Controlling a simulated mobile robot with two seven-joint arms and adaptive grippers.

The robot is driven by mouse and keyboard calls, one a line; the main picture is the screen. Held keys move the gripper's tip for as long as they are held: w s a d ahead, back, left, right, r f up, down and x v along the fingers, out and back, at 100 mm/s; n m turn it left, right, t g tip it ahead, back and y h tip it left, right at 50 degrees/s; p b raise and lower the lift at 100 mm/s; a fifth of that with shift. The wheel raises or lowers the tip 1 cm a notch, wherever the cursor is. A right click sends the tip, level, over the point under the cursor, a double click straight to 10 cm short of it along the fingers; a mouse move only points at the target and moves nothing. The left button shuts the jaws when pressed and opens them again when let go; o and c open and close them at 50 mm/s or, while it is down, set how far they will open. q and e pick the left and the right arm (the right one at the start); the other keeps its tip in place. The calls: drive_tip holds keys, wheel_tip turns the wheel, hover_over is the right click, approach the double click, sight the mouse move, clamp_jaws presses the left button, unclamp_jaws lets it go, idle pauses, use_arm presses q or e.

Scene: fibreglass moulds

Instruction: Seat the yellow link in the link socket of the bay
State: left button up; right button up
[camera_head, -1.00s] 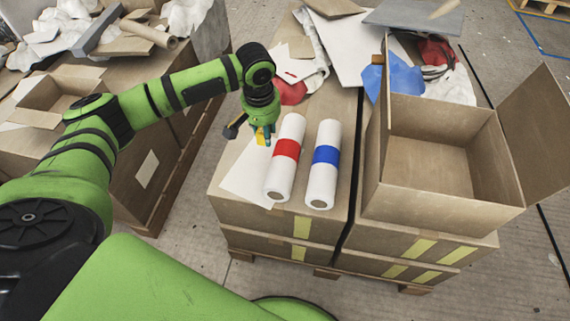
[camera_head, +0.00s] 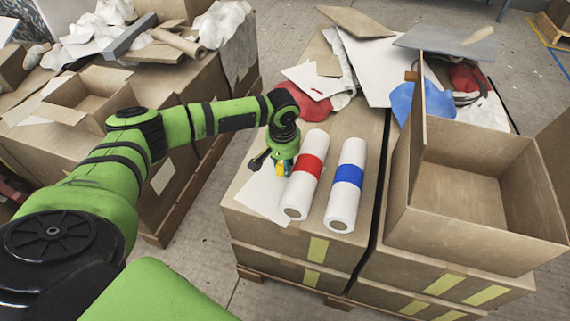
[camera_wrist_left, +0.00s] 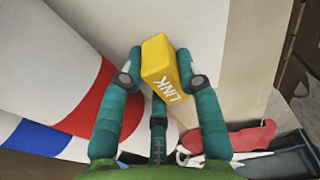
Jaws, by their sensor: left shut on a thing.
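The yellow link (camera_wrist_left: 160,62) is a small block with "LINK" printed on its side. In the left wrist view it is pinched between the teal fingertips of my left gripper (camera_wrist_left: 163,78), slightly tilted in that picture. In the head view my left gripper (camera_head: 281,167) points down over the left part of the box stack, beside the red-banded roll, and the link (camera_head: 281,170) shows as a small yellow patch. White paper lies beneath it. I cannot make out the bay or its link socket in either view. My right gripper is not in view.
A red-banded white roll (camera_head: 305,176) and a blue-banded white roll (camera_head: 346,186) lie side by side on the box stack (camera_head: 270,230). An open cardboard box (camera_head: 470,214) stands to the right. A white sheet (camera_head: 262,192) lies beside the rolls. Another cluttered stack (camera_head: 60,145) is at left.

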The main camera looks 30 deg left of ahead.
use_arm(q)
drive_tip(key=o, duration=1)
drive_tip(key=shift+o, duration=0.2)
drive_tip(key=shift+r, duration=0.1)
